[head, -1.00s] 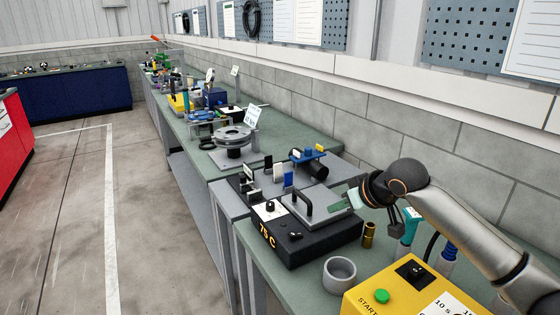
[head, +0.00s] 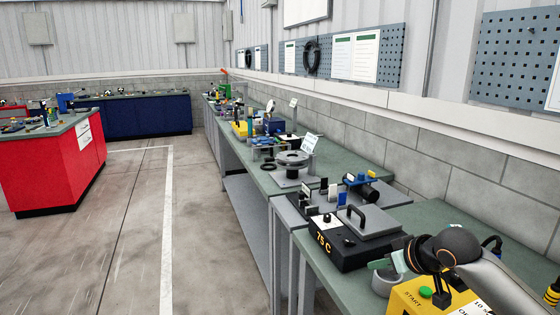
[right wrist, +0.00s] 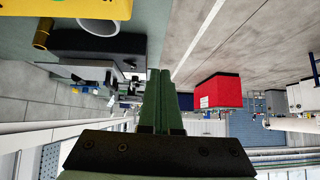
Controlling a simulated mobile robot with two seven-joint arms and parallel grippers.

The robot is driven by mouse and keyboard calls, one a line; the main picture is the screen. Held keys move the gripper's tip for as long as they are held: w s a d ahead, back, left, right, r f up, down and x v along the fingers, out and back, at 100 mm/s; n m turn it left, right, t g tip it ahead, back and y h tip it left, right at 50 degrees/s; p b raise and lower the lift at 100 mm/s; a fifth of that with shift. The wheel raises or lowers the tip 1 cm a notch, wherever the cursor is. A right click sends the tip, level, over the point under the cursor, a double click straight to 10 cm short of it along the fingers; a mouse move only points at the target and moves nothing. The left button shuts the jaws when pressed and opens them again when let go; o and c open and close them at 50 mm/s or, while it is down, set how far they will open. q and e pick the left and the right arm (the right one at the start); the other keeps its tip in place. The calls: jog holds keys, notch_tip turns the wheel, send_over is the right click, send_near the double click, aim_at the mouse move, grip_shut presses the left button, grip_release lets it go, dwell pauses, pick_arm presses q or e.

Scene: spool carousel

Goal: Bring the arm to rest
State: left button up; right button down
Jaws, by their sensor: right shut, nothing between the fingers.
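My right arm comes in from the lower right in the head view. Its right gripper (head: 386,262) is just right of the black heater box and appears in front of the grey ring. In the right wrist view the two green fingers (right wrist: 160,100) lie together, shut and with nothing between them. My left gripper is not in view.
The black heater box (head: 338,258) marked 75 C carries a plate with a handle. A yellow box (head: 410,297) with a green button lies below my arm. The grey ring (head: 380,284) is close by. A carousel (head: 292,158) stands further back.

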jog(key=s+a+f, duration=0.3)
jog(key=f, duration=0.4)
jog(key=s+a+f+y, duration=0.1)
jog(key=s+a+f, duration=0.1)
jog(key=s+f, duration=0.35)
jog(key=s+a+f, duration=0.1)
jog(key=a+f, duration=0.2)
jog(key=f, duration=0.5)
jog(key=s+d+f, duration=0.1)
jog(key=s+f, duration=0.2)
jog(key=s, duration=0.4)
jog(key=s+d+f+m+h, duration=0.1)
jog(key=s+f, duration=0.3)
jog(key=s, duration=0.3)
jog(key=s+d+f+m+t+h, duration=0.1)
jog(key=s+f, duration=0.3)
jog(key=s, duration=0.3)
jog(key=shift+d+f, duration=0.15)
jog(key=shift+d, duration=0.05)
